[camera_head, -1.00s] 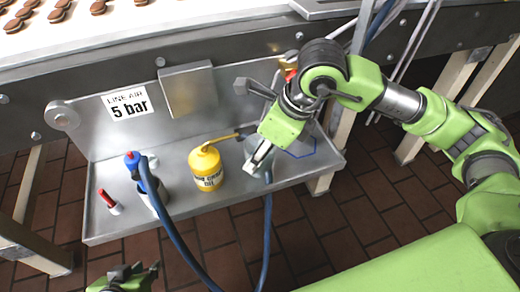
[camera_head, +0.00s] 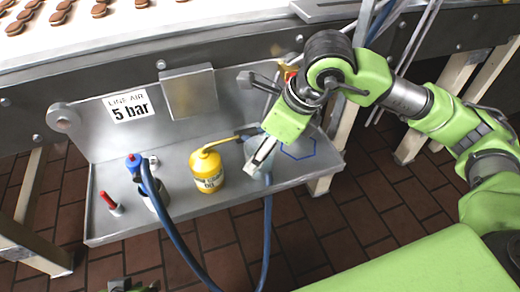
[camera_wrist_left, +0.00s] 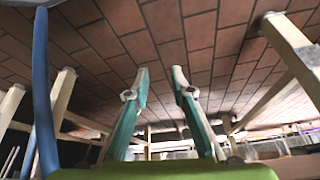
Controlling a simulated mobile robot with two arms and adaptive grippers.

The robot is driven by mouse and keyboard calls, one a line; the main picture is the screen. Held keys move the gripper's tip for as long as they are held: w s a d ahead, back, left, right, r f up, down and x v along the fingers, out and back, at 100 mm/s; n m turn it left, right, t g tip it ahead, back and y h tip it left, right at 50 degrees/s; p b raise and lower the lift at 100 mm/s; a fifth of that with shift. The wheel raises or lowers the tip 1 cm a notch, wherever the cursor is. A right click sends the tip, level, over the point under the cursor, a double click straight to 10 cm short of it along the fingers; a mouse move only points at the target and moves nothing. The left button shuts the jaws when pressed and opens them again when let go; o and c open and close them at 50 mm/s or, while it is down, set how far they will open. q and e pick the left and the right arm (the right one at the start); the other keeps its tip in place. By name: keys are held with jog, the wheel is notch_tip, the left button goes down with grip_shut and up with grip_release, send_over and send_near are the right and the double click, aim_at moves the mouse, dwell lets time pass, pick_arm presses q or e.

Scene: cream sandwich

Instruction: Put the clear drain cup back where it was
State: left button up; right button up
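A pale, see-through shape that looks like the clear drain cup (camera_head: 255,174) is at the right part of the metal tray, partly hidden by my right gripper (camera_head: 259,166). The right gripper points down at it from the right; whether its fingers are closed on the cup cannot be told. A blue hexagon outline (camera_head: 298,148) is on the tray just right of the gripper and looks empty. My left gripper (camera_head: 131,286) barely shows at the bottom edge, away from the tray. In the left wrist view its two fingers (camera_wrist_left: 160,75) are apart with nothing between them.
The tray (camera_head: 110,232) also holds a yellow oil can (camera_head: 207,172), a blue-topped item with a hose (camera_head: 134,164) and a red-and-white marker (camera_head: 110,203). A blue hose (camera_head: 267,225) hangs over the front edge. A conveyor with biscuits runs above.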

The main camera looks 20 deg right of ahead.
jog(key=v, duration=0.4)
jog(key=shift+r+p, duration=0.3)
jog(key=shift+p, duration=0.1)
pick_arm(q)
jog(key=shift+s+a+r+g+p, duration=0.15)
jog(key=shift+s+g, duration=0.1)
jog(key=shift+s, duration=0.3)
jog(key=shift+s+a+r+g+p, duration=0.15)
jog(key=shift+s+g, duration=0.05)
jog(key=shift+s, duration=0.35)
jog(key=shift+s+a+r+g+p, duration=0.15)
jog(key=shift+s+g, duration=0.1)
jog(key=shift+s, duration=0.3)
pick_arm(e)
jog(key=shift+v, duration=2.75)
jog(key=shift+s, duration=0.1)
